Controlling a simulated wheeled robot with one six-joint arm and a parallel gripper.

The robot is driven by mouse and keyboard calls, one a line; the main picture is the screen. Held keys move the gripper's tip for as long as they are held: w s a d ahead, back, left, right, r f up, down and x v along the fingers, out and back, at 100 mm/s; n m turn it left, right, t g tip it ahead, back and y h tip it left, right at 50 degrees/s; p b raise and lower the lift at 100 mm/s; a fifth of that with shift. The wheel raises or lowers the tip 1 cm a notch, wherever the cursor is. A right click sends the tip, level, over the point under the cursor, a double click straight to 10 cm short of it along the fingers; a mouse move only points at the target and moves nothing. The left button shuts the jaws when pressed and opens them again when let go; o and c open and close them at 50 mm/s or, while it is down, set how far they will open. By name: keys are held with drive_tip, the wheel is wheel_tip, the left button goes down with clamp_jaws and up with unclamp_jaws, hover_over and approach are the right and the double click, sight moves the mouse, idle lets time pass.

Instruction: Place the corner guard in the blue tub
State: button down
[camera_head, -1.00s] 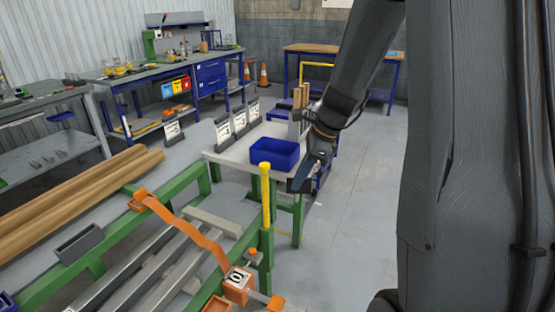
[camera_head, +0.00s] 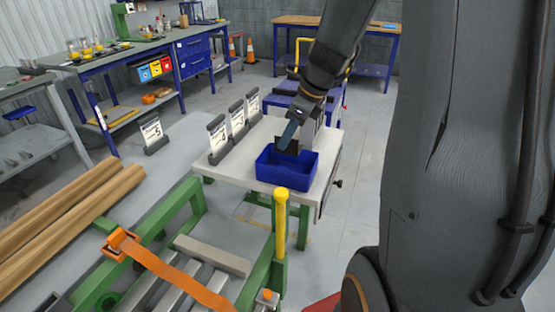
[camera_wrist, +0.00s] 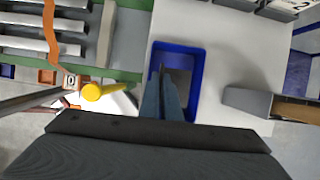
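The blue tub (camera_head: 268,178) stands on a pale table; it also shows in the wrist view (camera_wrist: 199,75), open side up. My gripper (camera_head: 288,142) is above the tub, with its blue-grey fingers pointing down. In the wrist view the fingers (camera_wrist: 164,98) are close together over the tub's opening. A small dark piece, which looks like the corner guard (camera_head: 290,152), is at the fingertips and appears gripped. It also shows dark against the tub's inside in the wrist view (camera_wrist: 178,80). Its lower edge is close to the rim, and I cannot tell whether it touches the tub.
The pale table (camera_head: 237,176) has several upright label holders along its left edge. A yellow post (camera_head: 280,222) rises in front, on the green roller frame (camera_head: 172,232). Wooden beams (camera_head: 65,205) lie at left. A grey block (camera_wrist: 247,101) stands beside the tub.

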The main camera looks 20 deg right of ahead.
sight(285, 153)
drive_tip(key=f, duration=0.2)
drive_tip(key=w+f, duration=0.1)
drive_tip(key=f, duration=0.2)
drive_tip(key=shift+d+f, duration=0.15)
drive_tip(key=shift+f, duration=2.35)
drive_tip(key=shift+f, duration=0.2)
drive_tip(key=c, duration=2.3)
unclamp_jaws()
